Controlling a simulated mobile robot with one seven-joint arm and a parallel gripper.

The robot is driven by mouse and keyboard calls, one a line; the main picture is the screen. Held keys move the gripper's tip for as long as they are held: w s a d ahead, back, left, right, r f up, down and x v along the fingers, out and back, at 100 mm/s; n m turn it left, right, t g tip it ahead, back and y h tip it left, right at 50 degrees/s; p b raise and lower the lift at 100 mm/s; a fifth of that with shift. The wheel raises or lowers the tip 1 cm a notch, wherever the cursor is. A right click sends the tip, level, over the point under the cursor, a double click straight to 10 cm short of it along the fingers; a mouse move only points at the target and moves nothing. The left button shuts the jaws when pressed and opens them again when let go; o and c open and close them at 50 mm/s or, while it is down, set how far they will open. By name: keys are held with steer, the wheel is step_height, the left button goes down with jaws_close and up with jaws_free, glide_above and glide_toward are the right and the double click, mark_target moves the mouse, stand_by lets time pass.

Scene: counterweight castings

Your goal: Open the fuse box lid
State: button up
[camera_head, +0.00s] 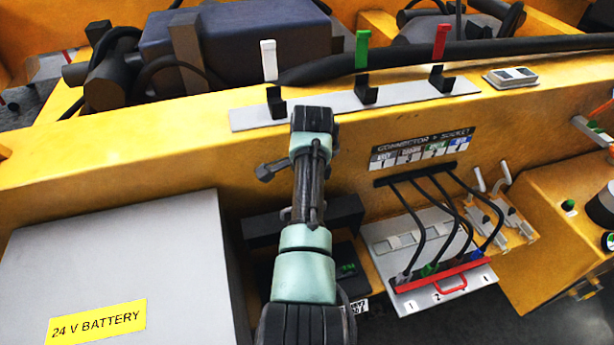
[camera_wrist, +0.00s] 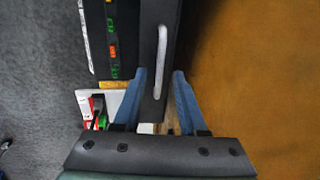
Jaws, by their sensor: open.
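The fuse box (camera_head: 342,256) is a dark box low on the yellow frame, partly hidden behind my arm in the head view. Green marks show inside it, and its dark lid (camera_head: 346,212) looks raised along the back. In the wrist view, the box interior (camera_wrist: 113,30) shows green and orange fuses. The lid (camera_wrist: 176,25) shows as a dark strip with a pale slim handle (camera_wrist: 161,60). My gripper (camera_wrist: 159,73) is open, its blue fingers on either side of the lid strip near the handle's lower end. Contact cannot be told. The fingers are hidden in the head view.
A grey 24 V battery box (camera_head: 110,260) stands left of the fuse box. A connector panel (camera_head: 445,285) with black cables and a red handle is close on the right. White, green and red levers (camera_head: 362,50) stand on the frame above.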

step_height(320, 180, up, 11)
steer(key=s+b, duration=0.2)
steer(key=shift+d+f+b, duration=0.2)
steer(key=shift+d+b, duration=0.05)
steer(key=shift+b, duration=0.05)
